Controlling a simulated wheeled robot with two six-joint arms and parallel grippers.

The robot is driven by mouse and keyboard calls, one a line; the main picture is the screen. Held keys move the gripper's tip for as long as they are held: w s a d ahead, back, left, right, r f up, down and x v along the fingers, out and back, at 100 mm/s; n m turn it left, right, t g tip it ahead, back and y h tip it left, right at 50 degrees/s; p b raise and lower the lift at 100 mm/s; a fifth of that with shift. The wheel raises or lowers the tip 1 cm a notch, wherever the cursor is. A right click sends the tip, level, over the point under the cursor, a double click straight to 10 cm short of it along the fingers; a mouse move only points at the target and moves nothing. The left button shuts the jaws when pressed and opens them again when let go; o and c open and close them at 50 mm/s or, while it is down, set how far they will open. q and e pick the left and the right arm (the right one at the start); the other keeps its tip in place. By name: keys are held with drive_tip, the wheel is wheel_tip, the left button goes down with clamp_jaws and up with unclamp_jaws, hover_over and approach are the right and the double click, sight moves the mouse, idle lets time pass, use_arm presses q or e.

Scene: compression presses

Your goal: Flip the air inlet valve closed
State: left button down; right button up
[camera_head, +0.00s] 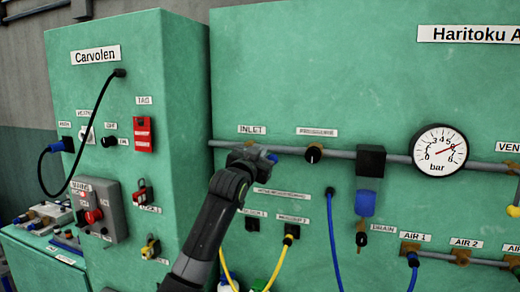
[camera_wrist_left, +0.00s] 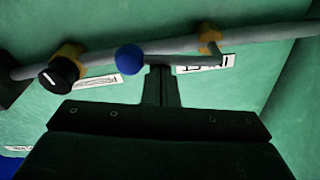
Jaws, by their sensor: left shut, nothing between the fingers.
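The air inlet valve sits on the grey pipe under the "INLET" label (camera_head: 252,130). Its lever (camera_wrist_left: 185,61) ends in a blue ball (camera_wrist_left: 129,59), and in the wrist view it runs roughly along the pipe from a yellow-brown valve body (camera_wrist_left: 209,38). The blue end (camera_head: 272,158) also shows in the head view, just right of my gripper. My left gripper (camera_head: 246,157) is shut and empty. Its fingertips (camera_wrist_left: 160,72) are at the lever, between ball and valve body; I cannot tell whether they touch. It hides most of the valve in the head view. My right gripper is not in view.
A black pressure knob (camera_head: 313,154) is right of the valve on the same pipe (camera_head: 400,158). Farther right are a black regulator block (camera_head: 371,161) and a round gauge (camera_head: 440,149). A green cabinet (camera_head: 175,60) juts out on the left. Yellow and blue hoses hang below.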

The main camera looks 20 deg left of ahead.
use_arm(q)
drive_tip(key=a+f+m+g+h+b, duration=0.1)
drive_tip(key=a+f+m, duration=0.3)
drive_tip(key=m, duration=1.1)
wheel_tip(320, 180, down, 2)
drive_tip(key=shift+a+f+g+h+b, duration=0.1)
drive_tip(key=shift+a+g+h+b, duration=0.25)
drive_tip(key=shift+b, duration=0.5)
drive_tip(key=shift+w, duration=0.1)
